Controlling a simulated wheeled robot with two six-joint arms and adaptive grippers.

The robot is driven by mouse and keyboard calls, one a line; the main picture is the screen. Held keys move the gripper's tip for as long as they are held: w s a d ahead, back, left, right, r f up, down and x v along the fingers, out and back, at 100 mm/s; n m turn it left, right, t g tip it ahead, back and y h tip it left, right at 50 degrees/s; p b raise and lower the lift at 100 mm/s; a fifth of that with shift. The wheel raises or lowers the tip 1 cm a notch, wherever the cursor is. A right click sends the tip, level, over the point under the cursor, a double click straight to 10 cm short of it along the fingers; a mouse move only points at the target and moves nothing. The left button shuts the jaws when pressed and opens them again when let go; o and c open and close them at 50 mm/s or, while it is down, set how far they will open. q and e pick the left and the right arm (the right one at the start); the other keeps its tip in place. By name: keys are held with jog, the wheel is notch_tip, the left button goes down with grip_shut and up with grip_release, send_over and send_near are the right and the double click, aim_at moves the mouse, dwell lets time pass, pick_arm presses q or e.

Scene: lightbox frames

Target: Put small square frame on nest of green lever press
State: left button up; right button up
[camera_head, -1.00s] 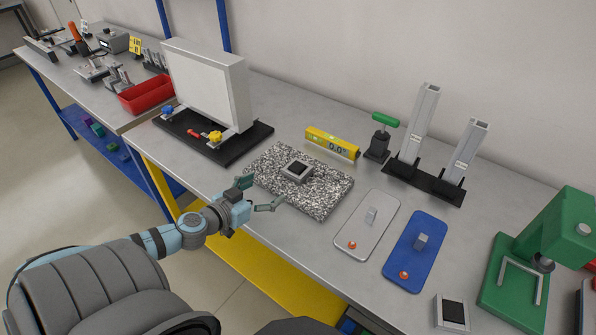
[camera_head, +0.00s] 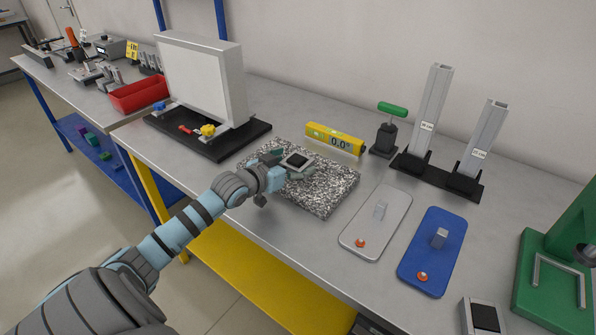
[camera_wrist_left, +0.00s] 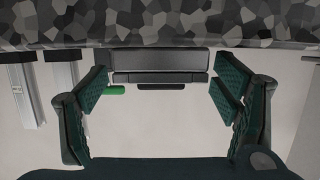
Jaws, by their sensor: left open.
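The small square frame (camera_head: 297,161), light grey with a dark middle, lies on the speckled granite plate (camera_head: 325,196). My left gripper (camera_head: 294,163) is open at the frame, with a finger on either side of it. In the left wrist view the frame (camera_wrist_left: 160,65) shows edge-on as a dark bar between the two spread fingers (camera_wrist_left: 161,82), with gaps at both sides. The green lever press (camera_head: 530,275) stands at the right edge, partly cut off. A light U-shaped bracket (camera_head: 560,262) shows on its base; the nest itself is not clear. My right gripper is out of view.
A yellow level (camera_head: 334,139) and a green-handled tool (camera_head: 383,138) stand behind the plate. Two grey towers (camera_head: 431,115) rise behind right.

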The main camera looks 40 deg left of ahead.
pick_arm(q)
jog(key=shift+s+r, duration=0.15)
jog(key=c, duration=1.5)
jog(key=shift+o, duration=0.2)
notch_tip(320, 180, up, 20)
jog(key=p, duration=0.5)
